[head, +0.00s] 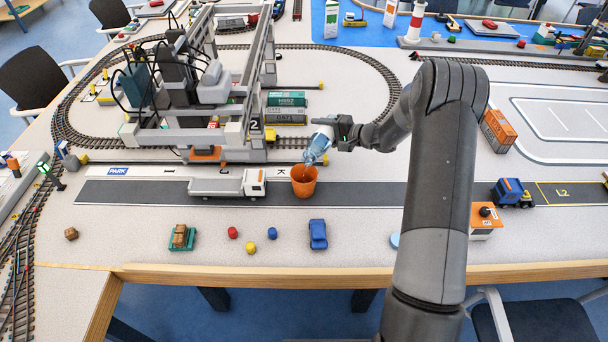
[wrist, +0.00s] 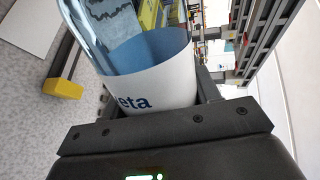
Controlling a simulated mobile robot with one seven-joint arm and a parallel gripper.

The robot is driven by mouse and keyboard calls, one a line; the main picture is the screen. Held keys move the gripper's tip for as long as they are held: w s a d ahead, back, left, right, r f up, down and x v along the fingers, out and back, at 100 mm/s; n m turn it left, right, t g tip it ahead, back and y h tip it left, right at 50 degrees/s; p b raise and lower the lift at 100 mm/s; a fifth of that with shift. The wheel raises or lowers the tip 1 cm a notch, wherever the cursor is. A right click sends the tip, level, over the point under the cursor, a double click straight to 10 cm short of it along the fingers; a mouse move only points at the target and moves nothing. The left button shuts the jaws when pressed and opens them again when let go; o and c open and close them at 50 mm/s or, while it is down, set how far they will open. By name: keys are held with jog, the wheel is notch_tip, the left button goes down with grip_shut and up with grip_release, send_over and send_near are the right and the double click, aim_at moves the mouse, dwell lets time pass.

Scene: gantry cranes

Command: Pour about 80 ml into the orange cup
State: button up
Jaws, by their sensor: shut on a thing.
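The orange cup (head: 304,188) stands upright on the dark road strip, just right of a toy truck. My gripper (head: 334,130) is shut on a clear bluish bottle (head: 316,149) above and to the right of the cup. The bottle is tilted, its mouth pointing down and left at the cup's rim. In the wrist view the bottle (wrist: 152,62) fills the upper middle, with a white label reading "eta" between the dark fingers (wrist: 160,120). Blue liquid seems to show behind the label. I cannot tell whether liquid is flowing, and the level in the cup is not clear.
A grey gantry crane (head: 262,60) stands close behind and left of the cup. The white toy truck (head: 228,186) is left of the cup. A blue toy car (head: 318,234) and small coloured pieces lie in front. The road right of the cup is partly clear.

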aim_at(315, 145)
jog(key=shift+r, duration=0.1)
dwell(0.3)
jog(key=shift+f+m, duration=0.6)
jog(key=shift+m, duration=0.1)
jog(key=shift+w+d+f+m+g+y, duration=0.1)
jog(key=shift+w+f+m+g+y, duration=0.1)
jog(key=shift+f+m+g, duration=0.25)
jog(key=shift+w+d+f+m+g+y, duration=0.15)
jog(key=shift+f+m, duration=0.1)
jog(key=shift+f, duration=0.35)
jog(key=shift+a, duration=0.1)
dwell(0.7)
